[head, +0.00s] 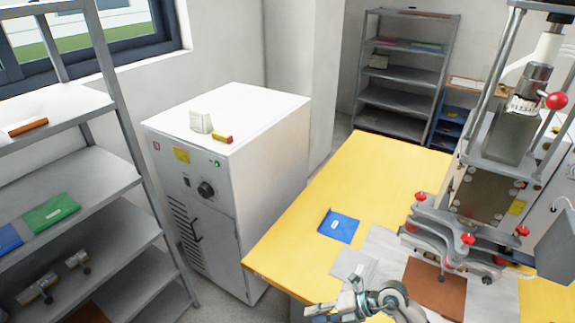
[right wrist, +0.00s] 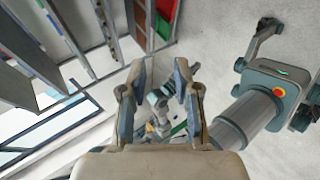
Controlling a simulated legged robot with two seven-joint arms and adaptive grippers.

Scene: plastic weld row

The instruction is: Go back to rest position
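My right gripper (right wrist: 158,95) is seen close up in the right wrist view. Its two fingers stand apart with nothing between the tips, so it is open and empty. Grey jointed arm parts show beyond the gap, partly hidden by the fingers. In the head view an arm with a grey end (head: 365,300) shows at the bottom edge, over the near side of the yellow table (head: 385,180). It is cut off by the frame and its fingers are too small to read. My left gripper cannot be made out in either view.
A press with red knobs (head: 490,190) stands on the table's right, beside a blue folder (head: 339,226) and a brown plate (head: 435,288). A white cabinet (head: 225,190) stands left of the table. A grey shelf (head: 75,190) is at far left, another (head: 405,75) behind.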

